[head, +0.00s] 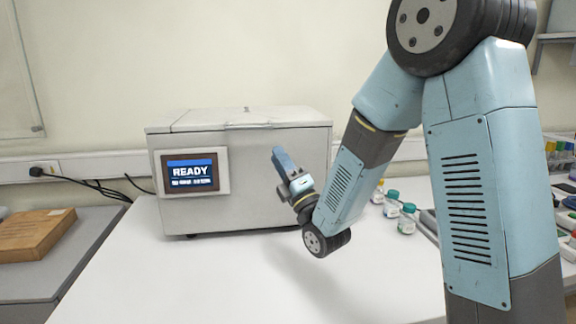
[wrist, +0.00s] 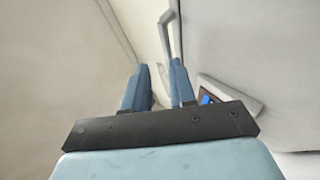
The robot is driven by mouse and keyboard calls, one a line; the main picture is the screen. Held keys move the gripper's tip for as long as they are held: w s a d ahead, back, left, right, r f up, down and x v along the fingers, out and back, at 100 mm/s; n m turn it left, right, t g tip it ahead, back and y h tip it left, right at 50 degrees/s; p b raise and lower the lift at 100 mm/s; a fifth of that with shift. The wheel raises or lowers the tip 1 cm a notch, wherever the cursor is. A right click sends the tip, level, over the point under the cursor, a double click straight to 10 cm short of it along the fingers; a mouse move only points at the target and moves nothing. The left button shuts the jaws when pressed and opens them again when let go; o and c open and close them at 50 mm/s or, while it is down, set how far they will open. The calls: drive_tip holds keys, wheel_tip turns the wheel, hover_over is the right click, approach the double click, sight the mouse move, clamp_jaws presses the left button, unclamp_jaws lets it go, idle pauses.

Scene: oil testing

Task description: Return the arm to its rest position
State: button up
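My blue arm reaches down over the white table and bends up at the wrist. My gripper (head: 280,155) is in front of the grey testing machine (head: 255,130), its fingers pointing up, to the right of the screen. In the wrist view my gripper (wrist: 159,70) shows two blue fingers with a gap between them and nothing held. The machine (wrist: 245,45) fills the right of that view, with part of its screen (wrist: 208,98) showing. In the head view the fingers overlap the machine's front, and I cannot tell how close they are to it.
The machine's screen (head: 191,172) reads READY and its lid is closed. Several small capped bottles (head: 406,221) stand on the white table (head: 230,275) behind my arm. A wooden box (head: 35,235) sits on a grey bench at left. The table's front left is clear.

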drive_tip(key=d+r+m+g+h, duration=0.1)
drive_tip(key=d+m+g+h, duration=0.4)
drive_tip(key=d+m+h, duration=0.95)
drive_tip(key=s+d+f+m+g+h, duration=0.1)
drive_tip(key=s+d+m+g, duration=0.3)
drive_tip(key=s, duration=0.8)
drive_tip(key=s+d+f+m+g+h, duration=0.1)
drive_tip(key=s+d+m+g, duration=0.3)
drive_tip(key=s+d+m, duration=0.5)
drive_tip(key=s+f+m, duration=0.1)
drive_tip(key=s+m, duration=0.1)
drive_tip(key=s, duration=0.2)
drive_tip(key=shift+g, duration=0.4)
drive_tip(key=shift+f, duration=0.1)
